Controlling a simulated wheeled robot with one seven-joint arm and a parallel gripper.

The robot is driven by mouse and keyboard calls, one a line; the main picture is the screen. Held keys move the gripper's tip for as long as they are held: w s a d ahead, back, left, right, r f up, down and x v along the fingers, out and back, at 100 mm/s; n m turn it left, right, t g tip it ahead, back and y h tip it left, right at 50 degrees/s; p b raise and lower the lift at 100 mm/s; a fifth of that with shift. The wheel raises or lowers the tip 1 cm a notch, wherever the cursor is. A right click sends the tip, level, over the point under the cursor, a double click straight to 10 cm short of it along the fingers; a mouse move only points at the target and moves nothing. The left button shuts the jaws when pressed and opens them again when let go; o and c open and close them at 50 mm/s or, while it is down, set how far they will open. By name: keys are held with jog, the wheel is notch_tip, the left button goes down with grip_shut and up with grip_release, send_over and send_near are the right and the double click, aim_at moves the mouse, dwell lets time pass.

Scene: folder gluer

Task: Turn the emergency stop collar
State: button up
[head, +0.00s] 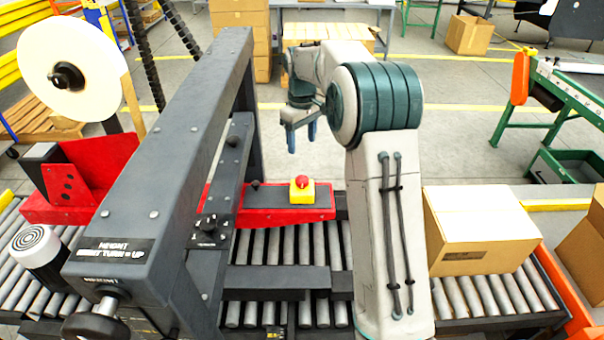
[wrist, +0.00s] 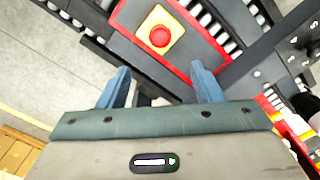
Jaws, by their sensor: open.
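The emergency stop (head: 301,188) is a yellow box with a round red button (head: 302,181) on top. It sits on a red rail (head: 262,212) above the rollers. In the wrist view the yellow box (wrist: 154,20) and its red button (wrist: 160,36) show at the upper middle, beyond the fingertips. The collar cannot be told apart from the button. My gripper (head: 302,138) hangs in the air behind the emergency stop, pointing down. Its two blue fingers, seen in the wrist view (wrist: 160,78), are apart with nothing between them.
A dark grey machine frame (head: 165,170) with a height knob rises left of the emergency stop. A cardboard box (head: 478,232) stands on the rollers at right. A white tape roll (head: 75,65) is at upper left. Open floor lies behind the conveyor.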

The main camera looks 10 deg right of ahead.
aim_at(302, 178)
notch_tip(302, 178, down, 13)
jog(key=p, duration=0.3)
jog(key=shift+f, duration=0.1)
jog(key=c, duration=1)
